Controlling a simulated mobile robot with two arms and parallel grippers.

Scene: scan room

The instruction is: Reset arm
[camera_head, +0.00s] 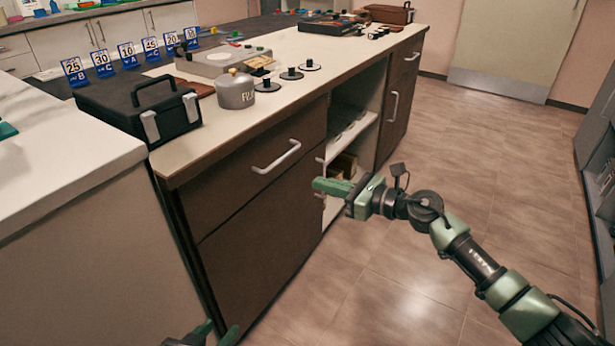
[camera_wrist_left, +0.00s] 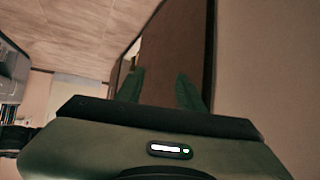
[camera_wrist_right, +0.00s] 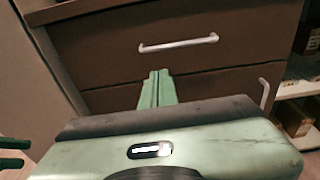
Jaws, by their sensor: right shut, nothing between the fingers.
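My right arm reaches in from the lower right in the head view. Its green gripper (camera_head: 330,187) is in the air in front of the brown cabinet and holds nothing. In the right wrist view its fingers (camera_wrist_right: 157,88) are together, below a drawer handle (camera_wrist_right: 178,44) and apart from it. My left gripper (camera_head: 215,334) shows only at the bottom edge of the head view, low beside the cabinet. In the left wrist view its fingers (camera_wrist_left: 160,90) are spread wide with nothing between them, facing a brown panel.
The brown cabinet (camera_head: 262,215) has a drawer, an open shelf and a light countertop. On top are a black case (camera_head: 140,108), a grey pot (camera_head: 235,90), black discs and blue number cards. A white counter (camera_head: 60,150) stands at left. The floor (camera_head: 470,170) at right is clear.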

